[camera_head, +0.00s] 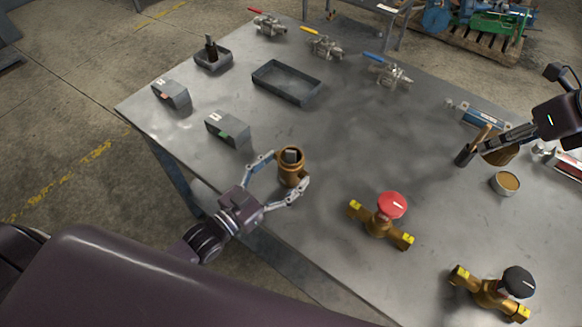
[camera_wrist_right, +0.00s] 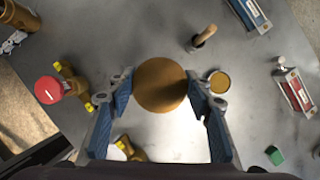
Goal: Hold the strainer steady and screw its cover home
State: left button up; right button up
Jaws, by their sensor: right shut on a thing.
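The brass strainer body (camera_head: 292,170) stands upright near the table's front edge in the head view, with a dark opening and a grey piece showing at its top. My left gripper (camera_head: 287,168) has its fingers spread on either side of it; a small gap seems to show at the left finger. My right gripper (camera_head: 496,150) is at the right, shut on the round bronze cover (camera_wrist_right: 160,85), held above the table between both fingers in the wrist view. The cover's underside is hidden.
A red-handled valve (camera_head: 385,218) and a black-handled valve (camera_head: 497,293) lie at the front. A brush (camera_head: 468,152) and an open tin (camera_head: 505,183) are near my right gripper. An empty tray (camera_head: 286,82) and several lever valves are behind. The middle is clear.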

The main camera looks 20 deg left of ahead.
pick_arm(q)
jog(key=c, duration=1)
jog(key=shift+r, duration=0.15)
jog(key=shift+r, duration=0.1)
notch_tip(320, 180, up, 20)
pick_arm(e)
jog(key=shift+f, duration=0.1)
